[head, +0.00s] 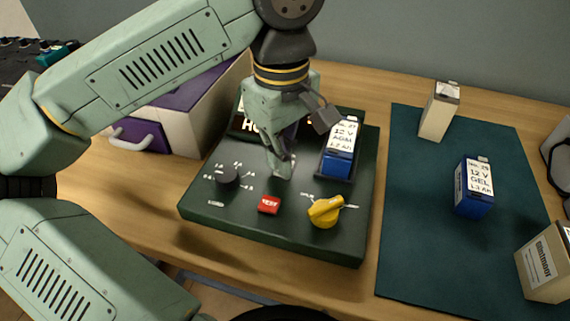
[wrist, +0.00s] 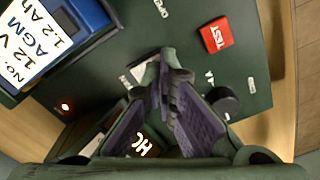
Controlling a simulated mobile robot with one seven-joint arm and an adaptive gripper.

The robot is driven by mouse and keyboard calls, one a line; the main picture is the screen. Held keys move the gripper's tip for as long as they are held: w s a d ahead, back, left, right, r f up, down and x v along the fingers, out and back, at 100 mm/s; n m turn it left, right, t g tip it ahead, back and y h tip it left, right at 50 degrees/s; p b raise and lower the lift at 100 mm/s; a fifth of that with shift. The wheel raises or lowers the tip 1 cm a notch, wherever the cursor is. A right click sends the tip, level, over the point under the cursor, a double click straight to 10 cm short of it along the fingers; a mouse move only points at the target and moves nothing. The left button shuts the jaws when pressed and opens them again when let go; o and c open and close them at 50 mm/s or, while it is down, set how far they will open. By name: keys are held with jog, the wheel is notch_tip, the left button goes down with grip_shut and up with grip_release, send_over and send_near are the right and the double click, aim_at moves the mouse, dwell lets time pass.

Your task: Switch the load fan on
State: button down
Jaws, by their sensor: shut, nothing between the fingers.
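The dark green tester box (head: 240,232) stands on the wooden bench. Its top carries a black dial (head: 228,176), a red TEST button (head: 268,204) and a yellow rotary knob (head: 325,211). My gripper (head: 281,172) points down at the panel, between the dial and the battery bay. It is shut and empty; its fingertips (wrist: 166,60) are close to the panel, but contact cannot be told. A small pale part (wrist: 143,70) beside the fingertips is partly hidden, and I cannot tell if it is the load fan switch. No fan is clearly visible.
A blue AGM battery (head: 340,160) sits in the box's bay, right of my gripper. A lit display (head: 246,127) is partly covered behind it. A purple-fronted case (head: 180,128) stands back left.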

jog(key=shift+f, duration=0.3)
jog(key=shift+r+p, duration=2.2)
jog(key=shift+r, duration=1.35)
